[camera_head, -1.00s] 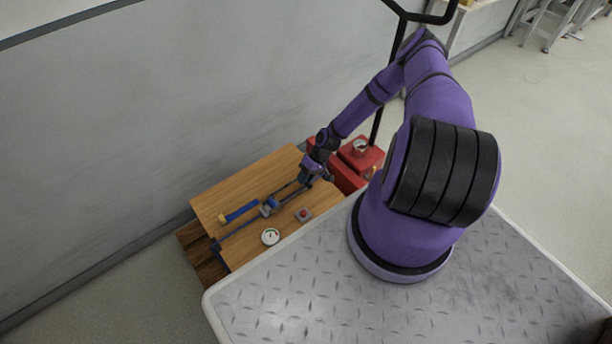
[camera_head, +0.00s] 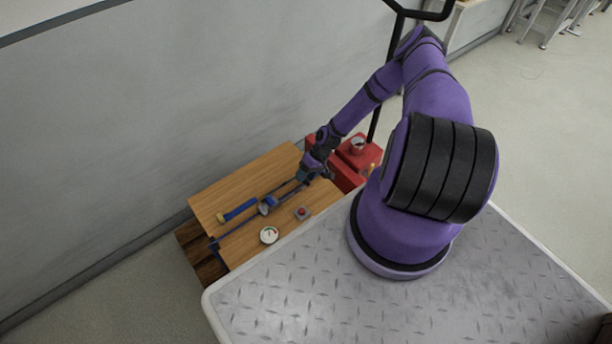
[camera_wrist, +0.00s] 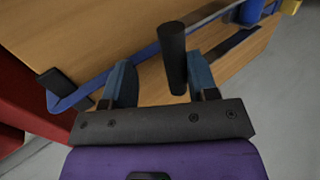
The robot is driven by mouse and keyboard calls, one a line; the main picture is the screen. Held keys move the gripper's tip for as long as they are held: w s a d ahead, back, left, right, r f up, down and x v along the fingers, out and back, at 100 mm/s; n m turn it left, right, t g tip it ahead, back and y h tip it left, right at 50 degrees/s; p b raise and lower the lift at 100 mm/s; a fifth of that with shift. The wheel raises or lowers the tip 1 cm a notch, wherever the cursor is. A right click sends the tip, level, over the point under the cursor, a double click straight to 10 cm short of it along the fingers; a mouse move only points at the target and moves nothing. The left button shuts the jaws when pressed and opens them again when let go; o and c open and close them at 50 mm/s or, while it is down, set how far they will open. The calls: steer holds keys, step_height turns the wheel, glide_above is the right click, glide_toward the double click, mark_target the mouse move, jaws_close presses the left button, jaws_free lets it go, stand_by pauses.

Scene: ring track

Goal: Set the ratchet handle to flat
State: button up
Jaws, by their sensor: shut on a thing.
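A black cylindrical handle (camera_wrist: 173,56) stands up between the fingers of my gripper in the wrist view. I take it to be the ratchet handle. My gripper (camera_wrist: 162,78) has its blue-grey fingers on either side of the handle and is shut on it. In the head view my gripper (camera_head: 306,176) is at the right end of a long rail assembly (camera_head: 233,231) on the wooden board. My wrist and fingers largely hide the handle there, so its angle is hard to tell.
The wooden tabletop (camera_head: 215,199) also carries a blue bar with a yellow end (camera_head: 238,210), a round white gauge (camera_head: 269,235) and a red button (camera_head: 302,212). A red box-like unit (camera_head: 350,178) stands close to the right of my gripper. A grey wall rises behind.

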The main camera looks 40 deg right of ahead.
steer(key=v, duration=1)
steer(key=shift+d+r, duration=0.25)
steer(key=shift+r, duration=0.05)
